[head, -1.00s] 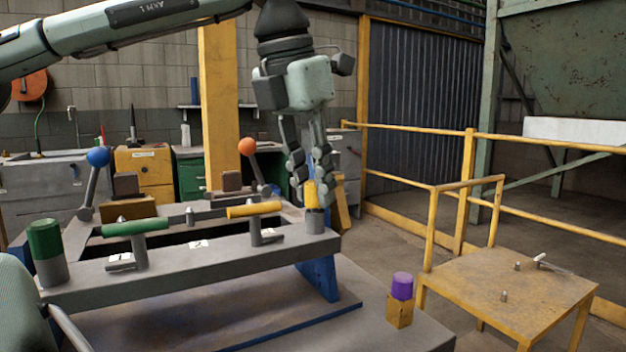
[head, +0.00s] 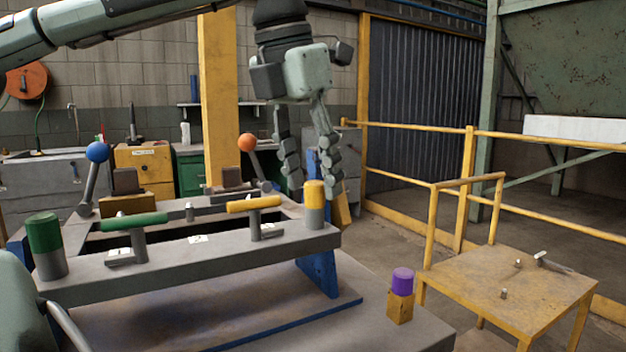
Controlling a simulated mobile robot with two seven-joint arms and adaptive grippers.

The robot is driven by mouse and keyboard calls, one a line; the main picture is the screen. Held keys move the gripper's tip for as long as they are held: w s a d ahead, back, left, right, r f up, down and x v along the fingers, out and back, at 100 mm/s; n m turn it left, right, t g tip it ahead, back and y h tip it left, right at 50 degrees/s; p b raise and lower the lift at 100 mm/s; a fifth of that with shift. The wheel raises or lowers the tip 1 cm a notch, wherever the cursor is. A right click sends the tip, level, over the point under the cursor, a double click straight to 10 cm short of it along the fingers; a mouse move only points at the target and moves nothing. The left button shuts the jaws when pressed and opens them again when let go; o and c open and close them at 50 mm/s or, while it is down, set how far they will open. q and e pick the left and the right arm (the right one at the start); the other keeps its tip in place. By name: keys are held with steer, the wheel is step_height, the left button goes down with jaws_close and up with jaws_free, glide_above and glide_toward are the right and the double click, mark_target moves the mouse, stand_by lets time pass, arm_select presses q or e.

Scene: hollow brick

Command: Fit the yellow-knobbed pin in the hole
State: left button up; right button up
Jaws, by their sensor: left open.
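The yellow-knobbed pin (head: 314,192) stands upright at the right end of the grey frame (head: 200,258), its yellow knob above a grey cylindrical part. Whatever holds its lower end is hidden. My left gripper (head: 311,182) is open around or just above the knob, with its fingers apart on either side and a little behind it. I cannot tell whether either finger touches it. My right gripper is not in view.
A green-knobbed pin (head: 44,232) stands at the frame's left end. Green (head: 135,222) and yellow (head: 254,204) T-handles, and blue-ball (head: 97,152) and orange-ball (head: 247,143) levers, rise from the frame. A purple-topped piece (head: 402,281) stands front right. A small table (head: 520,284) stands beyond.

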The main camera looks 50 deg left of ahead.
arm_select(q)
steer(key=v, duration=1)
steer(key=shift+r, duration=0.4)
